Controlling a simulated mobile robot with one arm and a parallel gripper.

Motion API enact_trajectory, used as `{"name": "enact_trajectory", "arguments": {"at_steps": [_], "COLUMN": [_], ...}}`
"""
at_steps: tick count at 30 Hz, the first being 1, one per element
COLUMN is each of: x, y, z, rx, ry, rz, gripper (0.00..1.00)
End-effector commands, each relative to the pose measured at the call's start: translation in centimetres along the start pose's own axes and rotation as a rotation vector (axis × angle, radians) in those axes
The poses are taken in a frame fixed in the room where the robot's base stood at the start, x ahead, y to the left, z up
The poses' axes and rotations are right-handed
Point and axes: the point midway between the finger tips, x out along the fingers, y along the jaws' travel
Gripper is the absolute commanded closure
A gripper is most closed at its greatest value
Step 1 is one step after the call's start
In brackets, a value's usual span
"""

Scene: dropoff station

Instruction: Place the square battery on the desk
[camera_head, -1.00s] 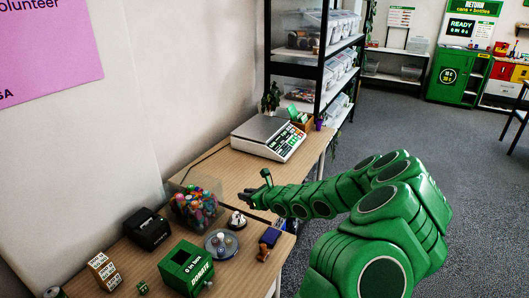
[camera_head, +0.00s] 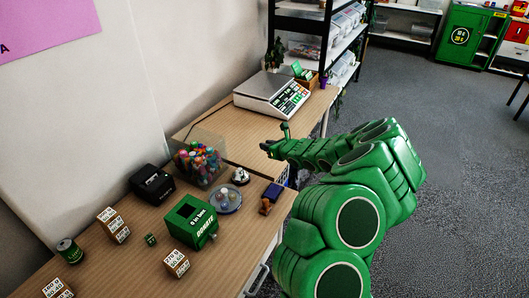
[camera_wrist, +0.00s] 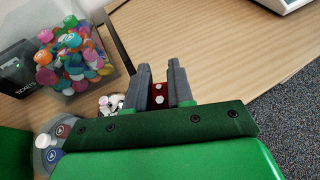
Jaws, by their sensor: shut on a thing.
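My gripper (camera_head: 272,147) is over the wooden desk (camera_head: 232,136), between the scale and the bin of colourful caps. In the wrist view my gripper (camera_wrist: 161,80) has its two grey fingers either side of a small dark red piece with pale round spots (camera_wrist: 158,92). It is shut on this piece, which I take for the square battery. Most of the piece is hidden by the fingers and the green palm. The desk top (camera_wrist: 190,35) shows beyond the fingertips. I cannot tell if the piece touches the desk. In the head view the battery cannot be made out.
A scale (camera_head: 272,95) stands behind my gripper. The clear bin of caps (camera_head: 197,160), a white figure (camera_head: 240,176), a round clear dish (camera_head: 227,199) and a green donation box (camera_head: 191,222) stand left and nearer. Bare wood lies between scale and bin.

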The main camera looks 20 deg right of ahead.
Motion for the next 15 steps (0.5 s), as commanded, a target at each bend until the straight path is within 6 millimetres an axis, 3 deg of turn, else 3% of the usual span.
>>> {"name": "enact_trajectory", "arguments": {"at_steps": [15], "x": [4.4], "y": [-2.1], "z": [-1.1], "rx": [0.000], "ry": [0.005], "rz": [0.002], "gripper": [1.00]}}
